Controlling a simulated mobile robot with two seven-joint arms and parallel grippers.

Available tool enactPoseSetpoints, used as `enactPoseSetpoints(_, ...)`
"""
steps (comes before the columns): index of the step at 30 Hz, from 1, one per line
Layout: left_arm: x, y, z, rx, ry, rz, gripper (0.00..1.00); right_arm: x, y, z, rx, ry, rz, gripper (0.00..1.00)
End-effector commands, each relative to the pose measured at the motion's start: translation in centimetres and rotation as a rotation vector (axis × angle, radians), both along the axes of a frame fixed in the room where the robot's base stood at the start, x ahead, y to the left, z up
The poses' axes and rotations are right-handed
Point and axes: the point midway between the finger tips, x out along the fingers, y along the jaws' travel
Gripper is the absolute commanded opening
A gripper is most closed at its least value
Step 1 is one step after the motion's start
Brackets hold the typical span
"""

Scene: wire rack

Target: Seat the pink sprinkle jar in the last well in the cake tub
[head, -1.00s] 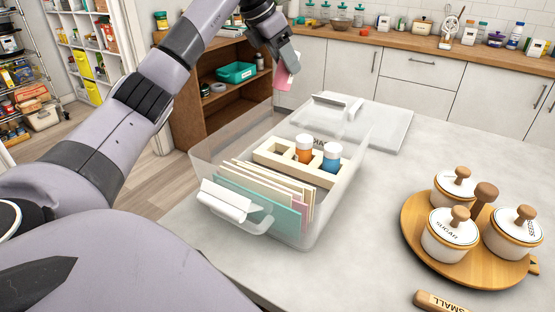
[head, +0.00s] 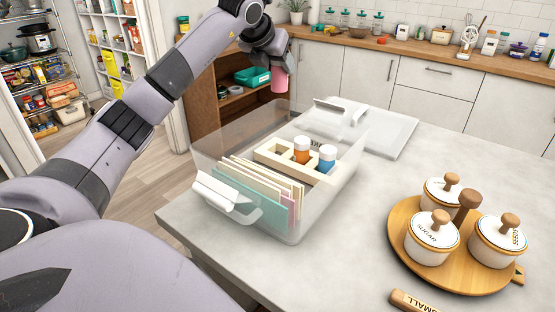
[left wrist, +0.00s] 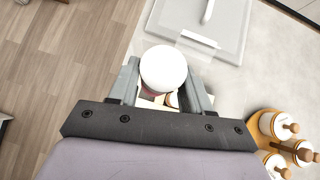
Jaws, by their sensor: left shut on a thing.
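My left gripper (head: 279,69) is shut on the pink sprinkle jar (head: 279,80) and holds it in the air above the far left side of the cake tub. In the left wrist view the jar's round white lid (left wrist: 163,68) shows between the fingers. The clear cake tub (head: 317,205) stands on the grey counter. Inside it is a cream tray with wells (head: 268,156). An orange jar (head: 301,150) and a blue jar (head: 326,158) sit in wells; the well at the left end looks empty. My right gripper is out of view.
Upright cards (head: 253,193) fill the near part of the tub. The tub's clear lid (head: 385,138) lies flat on the counter behind it. A round wooden tray (head: 405,250) with lidded white pots stands at the right. The counter between is clear.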

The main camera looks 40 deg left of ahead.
Motion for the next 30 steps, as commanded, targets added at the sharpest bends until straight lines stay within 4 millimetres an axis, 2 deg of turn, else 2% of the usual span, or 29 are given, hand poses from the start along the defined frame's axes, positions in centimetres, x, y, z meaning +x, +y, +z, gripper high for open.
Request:
enactPoseSetpoints(4, 0.1, 0.2, -0.2, 0.003, -0.010, 0.023, 0.13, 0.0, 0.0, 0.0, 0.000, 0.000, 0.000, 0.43)
enactPoseSetpoints(7, 0.1, 0.2, -1.3, 0.005, -0.010, 0.028, 0.13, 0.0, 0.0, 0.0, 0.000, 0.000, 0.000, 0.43)
enactPoseSetpoints(21, 0.0, 0.2, -12.6, 0.004, -0.006, 0.026, 0.13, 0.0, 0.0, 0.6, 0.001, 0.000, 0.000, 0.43)
enactPoseSetpoints(25, 0.0, 0.2, -14.8, 0.003, -0.009, 0.026, 0.13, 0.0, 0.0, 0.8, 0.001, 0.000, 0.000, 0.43)
enactPoseSetpoints(30, 0.1, 0.2, -16.0, 0.003, -0.013, 0.027, 0.13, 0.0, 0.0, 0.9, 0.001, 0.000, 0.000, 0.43)
